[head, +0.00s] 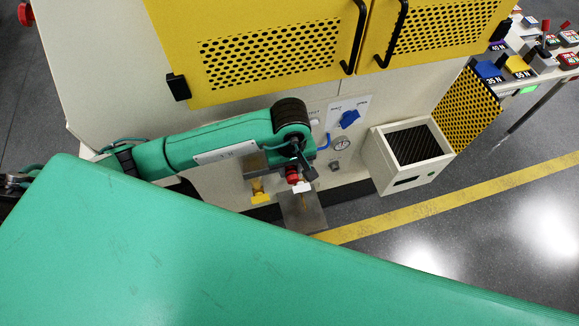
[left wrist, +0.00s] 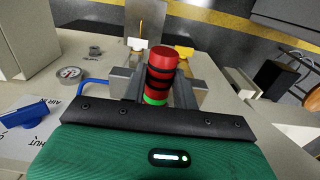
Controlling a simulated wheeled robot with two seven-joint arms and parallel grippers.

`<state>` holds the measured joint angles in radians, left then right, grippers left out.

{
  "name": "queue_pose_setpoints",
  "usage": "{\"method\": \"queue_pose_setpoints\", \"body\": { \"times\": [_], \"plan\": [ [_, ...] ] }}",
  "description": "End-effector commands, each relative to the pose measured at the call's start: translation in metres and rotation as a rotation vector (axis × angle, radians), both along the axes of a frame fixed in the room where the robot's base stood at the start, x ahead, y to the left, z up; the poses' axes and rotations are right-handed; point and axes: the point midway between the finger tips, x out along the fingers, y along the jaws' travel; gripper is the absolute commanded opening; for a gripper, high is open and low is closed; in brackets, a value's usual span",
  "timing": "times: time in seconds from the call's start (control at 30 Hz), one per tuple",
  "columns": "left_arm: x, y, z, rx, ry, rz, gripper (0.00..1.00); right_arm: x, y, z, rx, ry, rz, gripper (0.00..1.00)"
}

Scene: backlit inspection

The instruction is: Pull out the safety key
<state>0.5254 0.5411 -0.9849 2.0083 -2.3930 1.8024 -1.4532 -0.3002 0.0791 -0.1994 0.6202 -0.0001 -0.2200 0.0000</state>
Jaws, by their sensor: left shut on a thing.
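My left gripper (head: 296,170) reaches in from the left to the front of the cream machine. In the left wrist view its two grey fingers (left wrist: 160,88) are shut around a red ribbed knob (left wrist: 161,66) with black rings and a green band at its base. This knob appears to be the safety key. Its red end (head: 292,175) also shows in the head view, below the dark wrist. How far it sits in the machine is hidden by the gripper. My right gripper is not in view.
A white tag (head: 302,187) and a yellow tag (head: 258,191) are close to the gripper. A blue valve handle (head: 349,119) and a gauge (head: 341,143) are to its right. A cream bin (head: 376,166) projects farther right. Perforated yellow doors (head: 275,60) are above.

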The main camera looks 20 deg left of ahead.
Motion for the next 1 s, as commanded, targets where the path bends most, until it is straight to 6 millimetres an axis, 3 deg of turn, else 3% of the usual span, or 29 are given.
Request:
{"method": "queue_pose_setpoints", "body": {
  "times": [0.03, 0.07, 0.17, 1.0],
  "plan": [
    [0.0, 0.0, 0.0, 0.0, 0.0, 0.0, 0.03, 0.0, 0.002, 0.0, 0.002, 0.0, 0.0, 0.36],
    [0.0, 0.0, 0.0, 0.0, 0.0, 0.0, 0.25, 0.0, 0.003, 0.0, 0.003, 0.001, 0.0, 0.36],
    [0.0, 0.0, 0.0, 0.0, 0.0, 0.0, 0.06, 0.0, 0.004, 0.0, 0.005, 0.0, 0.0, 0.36],
    [-0.013, -0.009, 0.0, 0.0, 0.0, -0.001, 0.0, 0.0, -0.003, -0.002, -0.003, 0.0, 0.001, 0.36]
  ]
}}
